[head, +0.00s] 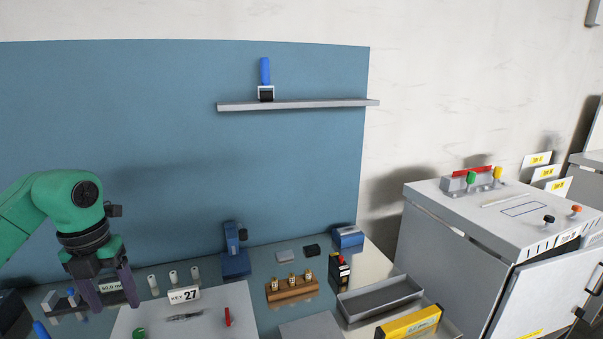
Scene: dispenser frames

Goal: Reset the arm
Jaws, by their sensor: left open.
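My left arm, green with black joints, comes in from the left. Its gripper (110,301) points down over the left part of the bench, with its two dark fingers apart and nothing seen between them. Whether the fingertips touch anything below cannot be told. My right gripper is not in view.
A blue device (235,253), a wooden block with brass pieces (292,288), a grey tray (380,299) and a yellow box (409,323) stand rightward. A shelf (300,104) hangs above; a grey cabinet (455,249) stands right.

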